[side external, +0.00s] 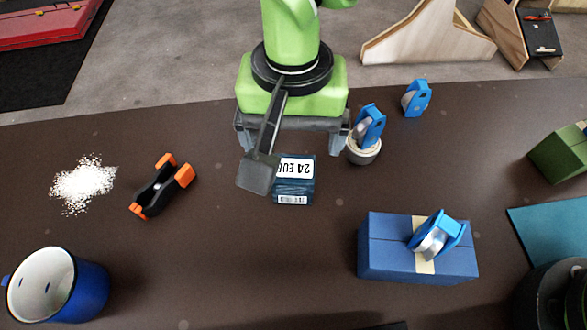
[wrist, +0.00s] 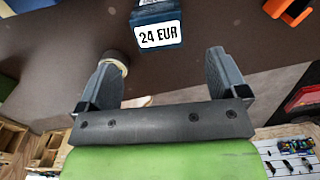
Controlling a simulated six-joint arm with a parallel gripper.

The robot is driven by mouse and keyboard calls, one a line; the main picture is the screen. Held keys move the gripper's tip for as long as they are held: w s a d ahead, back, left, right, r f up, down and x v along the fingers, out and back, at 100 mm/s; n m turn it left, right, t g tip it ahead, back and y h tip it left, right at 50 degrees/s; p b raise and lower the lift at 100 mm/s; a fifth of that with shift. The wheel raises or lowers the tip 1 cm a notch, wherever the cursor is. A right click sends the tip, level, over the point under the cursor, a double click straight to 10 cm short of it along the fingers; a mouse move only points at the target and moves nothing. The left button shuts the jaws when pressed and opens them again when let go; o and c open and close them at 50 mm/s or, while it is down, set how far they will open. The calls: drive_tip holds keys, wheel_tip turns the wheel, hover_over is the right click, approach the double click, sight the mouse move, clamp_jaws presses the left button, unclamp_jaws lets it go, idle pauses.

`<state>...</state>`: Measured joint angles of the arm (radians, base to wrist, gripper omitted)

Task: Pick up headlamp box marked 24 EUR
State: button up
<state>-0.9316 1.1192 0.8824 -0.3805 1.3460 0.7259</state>
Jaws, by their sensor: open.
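The headlamp box (side external: 293,185) is small and dark blue with a white label reading 24 EUR. It lies on the dark table just in front of my gripper (side external: 292,148) in the side view, partly covered by a grey bracket of my arm. In the wrist view the box (wrist: 175,44) shows at the top, its label facing the camera and its far part cut off by the frame. My gripper (wrist: 165,62) is open and empty, with one finger on each side of the box's line. The box appears beyond the fingertips, not held.
A white tape roll (side external: 366,155) with a blue pulley (side external: 369,124) on it stands close to the right finger in the side view. A blue box (side external: 385,262) bearing another pulley is front right. A black-and-orange clamp (side external: 157,189), white powder (side external: 83,185) and blue mug (side external: 82,288) are left.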

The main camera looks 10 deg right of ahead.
sight(293, 168)
drive_tip(key=f, duration=0.9)
drive_tip(key=shift+s, duration=0.3)
drive_tip(key=shift+r, duration=0.1)
drive_tip(key=c, duration=1.1)
